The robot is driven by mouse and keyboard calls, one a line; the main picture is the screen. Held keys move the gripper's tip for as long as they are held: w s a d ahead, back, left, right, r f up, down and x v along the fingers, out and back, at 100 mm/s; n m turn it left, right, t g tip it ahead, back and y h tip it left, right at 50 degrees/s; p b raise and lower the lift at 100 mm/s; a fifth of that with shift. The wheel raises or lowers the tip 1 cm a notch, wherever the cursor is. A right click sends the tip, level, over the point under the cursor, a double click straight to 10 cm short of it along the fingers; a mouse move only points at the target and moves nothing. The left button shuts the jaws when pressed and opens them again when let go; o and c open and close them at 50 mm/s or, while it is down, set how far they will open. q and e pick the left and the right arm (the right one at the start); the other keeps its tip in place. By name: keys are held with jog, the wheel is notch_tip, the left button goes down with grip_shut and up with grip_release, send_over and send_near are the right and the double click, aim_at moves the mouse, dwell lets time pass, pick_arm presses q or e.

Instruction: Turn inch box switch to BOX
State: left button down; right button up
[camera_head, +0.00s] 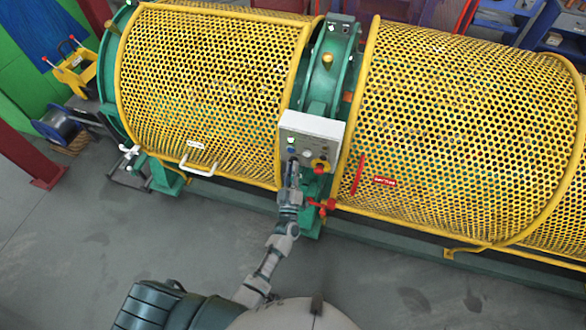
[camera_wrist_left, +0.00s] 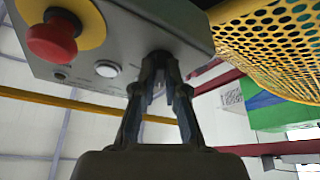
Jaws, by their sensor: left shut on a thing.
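The inch box (camera_head: 312,125) is a light grey control box fixed between two yellow perforated guards. Its panel also shows in the left wrist view (camera_wrist_left: 135,22), with a red mushroom button (camera_wrist_left: 52,38) on a yellow ring and a white round button (camera_wrist_left: 107,69). My left gripper (camera_head: 291,168) reaches up to the lower left of the panel. In the left wrist view, its fingertips (camera_wrist_left: 160,62) are close together at the panel, closed around the switch. The switch is hidden by the fingers, so its setting cannot be read. My right gripper is not in view.
The yellow mesh guards (camera_head: 205,85) and (camera_head: 455,130) flank the box closely. A red valve-like fitting (camera_head: 322,206) sits just below and right of the box. A white handle (camera_head: 199,168) projects from the left guard. The grey floor (camera_head: 120,235) in front is clear.

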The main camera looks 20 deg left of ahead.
pick_arm(q)
jog(key=shift+w+a+r, duration=0.1)
jog(key=shift+r, duration=0.3)
jog(key=c, duration=1.2)
grip_release()
jog(key=v, duration=1.2)
jog(key=shift+f, duration=0.35)
